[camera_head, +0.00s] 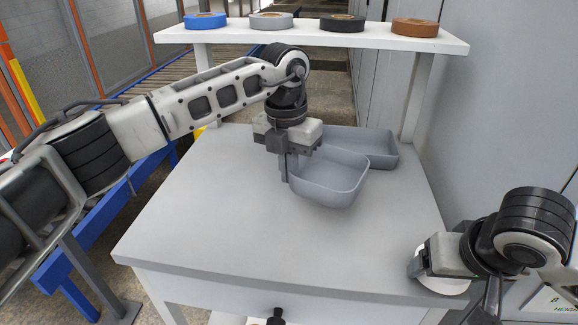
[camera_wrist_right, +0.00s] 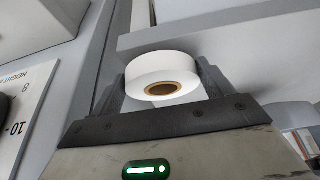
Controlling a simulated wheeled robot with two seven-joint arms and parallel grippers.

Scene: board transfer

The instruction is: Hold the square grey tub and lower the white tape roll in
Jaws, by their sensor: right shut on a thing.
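The square grey tub (camera_head: 330,192) stands on the table, right of its middle, and looks empty. My left gripper (camera_head: 288,172) points down at the tub's left wall, with its fingers at the rim. I cannot tell whether they are closed on the wall. My right gripper (camera_head: 424,262) is at the table's right front edge, apart from the tub. It is shut on the white tape roll (camera_wrist_right: 160,75), which has a brown core. Part of the roll (camera_head: 443,284) also shows in the head view, partly hidden by the gripper.
A longer grey tub (camera_head: 383,150) stands just behind the square one. A white shelf (camera_head: 300,37) above the back of the table (camera_head: 220,225) holds blue, grey, black and brown rolls. The table's left and front are clear. A grey wall rises on the right.

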